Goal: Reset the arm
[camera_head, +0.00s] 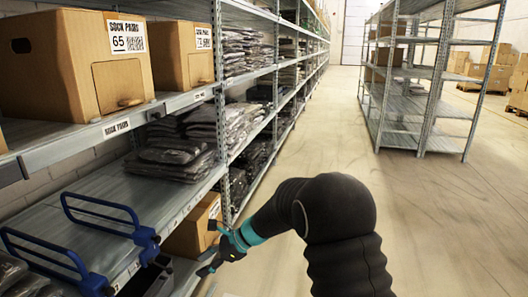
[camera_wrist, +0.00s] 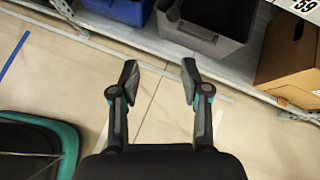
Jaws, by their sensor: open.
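My gripper (camera_wrist: 158,82) is open in the wrist view, its two dark fingers spread apart with nothing between them. It points down toward bare floor just in front of the lowest shelf. In the head view my arm reaches forward and bends left, and the gripper (camera_head: 210,267) hangs beside the left shelving, low near its front edge. The fingertips look small and partly dark there.
Left shelving (camera_head: 190,97) holds a sock box (camera_head: 45,65), folded garments (camera_head: 175,150) and blue dividers (camera_head: 143,236). A grey bin (camera_wrist: 205,40), a blue bin (camera_wrist: 125,10) and a cardboard box (camera_wrist: 290,60) sit low near the gripper. The aisle floor (camera_head: 300,120) is clear.

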